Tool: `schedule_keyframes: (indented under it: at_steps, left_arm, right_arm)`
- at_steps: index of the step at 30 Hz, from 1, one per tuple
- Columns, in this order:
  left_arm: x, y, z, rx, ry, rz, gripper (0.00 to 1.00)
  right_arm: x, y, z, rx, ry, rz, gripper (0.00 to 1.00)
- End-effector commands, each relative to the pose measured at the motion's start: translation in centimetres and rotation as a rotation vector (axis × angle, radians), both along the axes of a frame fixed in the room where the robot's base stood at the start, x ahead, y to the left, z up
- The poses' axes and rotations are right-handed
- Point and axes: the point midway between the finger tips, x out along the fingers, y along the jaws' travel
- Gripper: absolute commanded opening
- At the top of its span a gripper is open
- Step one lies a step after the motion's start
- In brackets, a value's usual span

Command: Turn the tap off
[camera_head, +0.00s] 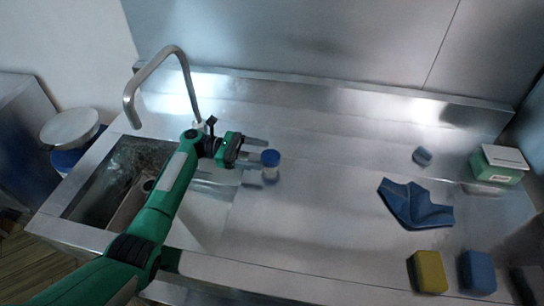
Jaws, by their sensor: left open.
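The tap (188,78) is a tall grey metal spout at the back of the sink. It bends over to the left, and its open end hangs above the sink basin (98,172). A small dark part, perhaps its lever, shows at the tap's base, just behind my left wrist. I cannot tell whether water is running. My left gripper (256,152) is open and empty, pointing right, to the right of the tap base. The arm hides part of the sink. My right gripper is not in view.
Farther right are a blue cloth (414,204), a yellow sponge (428,272), a blue sponge (477,271) and a green-white box (498,164). The middle of the steel counter (330,200) is clear.

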Motion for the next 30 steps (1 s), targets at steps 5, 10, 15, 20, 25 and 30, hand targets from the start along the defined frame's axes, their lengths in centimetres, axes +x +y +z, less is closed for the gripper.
schedule_keyframes:
  at_steps: [5,10,15,20,25,30]
  left_arm:
    - [0.9,4.0,-0.2,0.000,0.001,0.002,0.72]
    - [1.4,6.4,-0.2,-0.001,0.001,0.001,0.72]
    - [1.6,7.4,-0.1,-0.001,0.000,0.000,0.72]
    - [1.6,7.4,0.0,-0.001,0.000,0.000,0.72]
    - [1.6,7.4,0.0,-0.001,0.000,0.000,0.72]
    - [1.6,7.4,0.0,-0.001,0.000,0.000,0.72]
  right_arm:
    - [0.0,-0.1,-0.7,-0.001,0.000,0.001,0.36]
    - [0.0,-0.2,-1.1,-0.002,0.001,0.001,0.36]
    - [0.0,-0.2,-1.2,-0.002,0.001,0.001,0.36]
    - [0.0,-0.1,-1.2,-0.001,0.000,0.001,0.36]
    - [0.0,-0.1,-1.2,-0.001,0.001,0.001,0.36]
    - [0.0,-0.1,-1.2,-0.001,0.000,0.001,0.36]
